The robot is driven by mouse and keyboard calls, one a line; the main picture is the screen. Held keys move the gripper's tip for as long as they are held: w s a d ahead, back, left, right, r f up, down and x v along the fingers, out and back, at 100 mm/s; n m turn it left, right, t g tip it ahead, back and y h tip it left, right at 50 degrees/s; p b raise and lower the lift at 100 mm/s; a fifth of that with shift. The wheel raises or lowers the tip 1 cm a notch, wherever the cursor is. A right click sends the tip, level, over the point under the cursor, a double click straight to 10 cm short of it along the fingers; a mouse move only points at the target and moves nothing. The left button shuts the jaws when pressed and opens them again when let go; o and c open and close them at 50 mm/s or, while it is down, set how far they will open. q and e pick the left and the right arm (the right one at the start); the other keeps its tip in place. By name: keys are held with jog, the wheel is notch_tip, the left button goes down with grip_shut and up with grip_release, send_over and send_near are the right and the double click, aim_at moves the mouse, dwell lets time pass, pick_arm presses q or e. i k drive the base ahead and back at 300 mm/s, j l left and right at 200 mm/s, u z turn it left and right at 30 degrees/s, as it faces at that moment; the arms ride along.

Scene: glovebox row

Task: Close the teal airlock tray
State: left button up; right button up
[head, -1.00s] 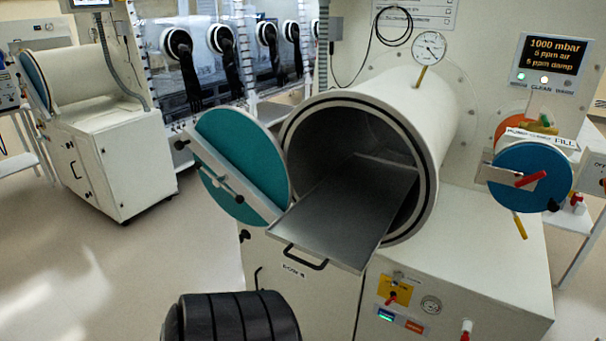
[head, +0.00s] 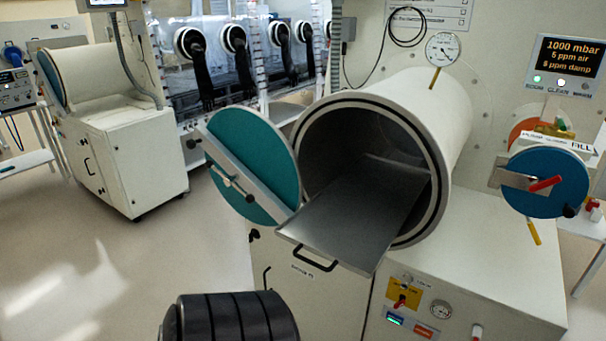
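The airlock with the teal door (head: 262,150) is in the middle of the head view. Its round door is swung open to the left, with a pale bar and knobs across it. The grey metal tray (head: 362,210) sticks out of the open white chamber (head: 455,120) toward me. It is empty. A black handle (head: 314,259) is on the tray's front edge.
A small airlock with a blue door (head: 548,182) and red handle is at the right. A white cabinet (head: 130,160) stands at the left. A gauge and switch panel (head: 418,308) is below the chamber. The floor (head: 95,265) at the left is clear.

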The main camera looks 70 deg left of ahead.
aim_at(351, 223)
jog(key=i+u, duration=0.1)
jog(key=u, duration=1.85)
